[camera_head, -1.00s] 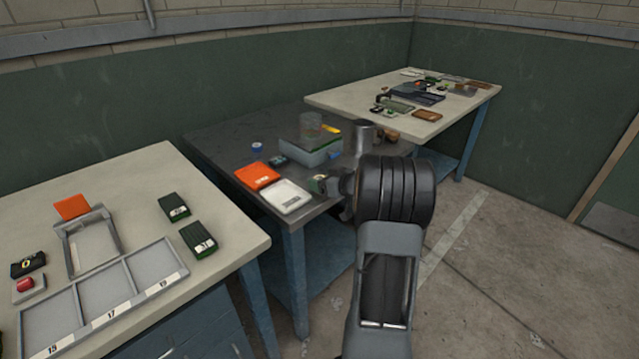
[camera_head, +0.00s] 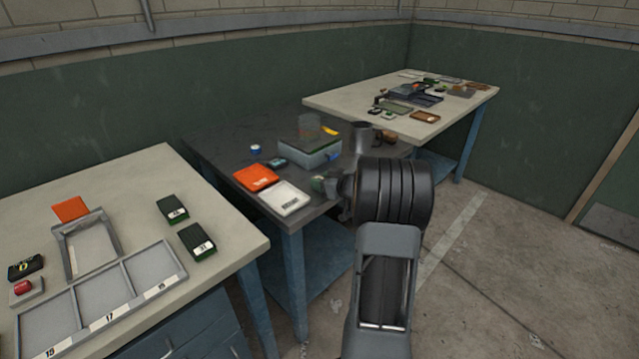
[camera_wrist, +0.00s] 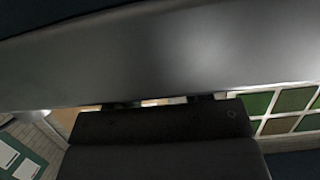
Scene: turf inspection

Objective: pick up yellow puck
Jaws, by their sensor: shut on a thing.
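My gripper (camera_head: 338,190) is at the front right corner of the dark table, mostly hidden behind my own wrist. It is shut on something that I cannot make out. In the wrist view a broad smooth grey surface (camera_wrist: 170,55) fills the upper middle, close to the camera, above a dark block. A small yellow piece (camera_head: 330,131) lies on top of the grey-blue box (camera_head: 318,155) on the dark table, apart from my gripper. I cannot tell whether it is the yellow puck. No other yellow puck shows clearly.
The dark table (camera_head: 225,140) also bears an orange case (camera_head: 256,177), a white case (camera_head: 285,198), a blue-and-white roll (camera_head: 255,149) and a grey mug (camera_head: 362,137). A small green thing (camera_head: 318,184) is beside my gripper. A pale table with trays (camera_head: 130,200) stands at left. Floor at right is clear.

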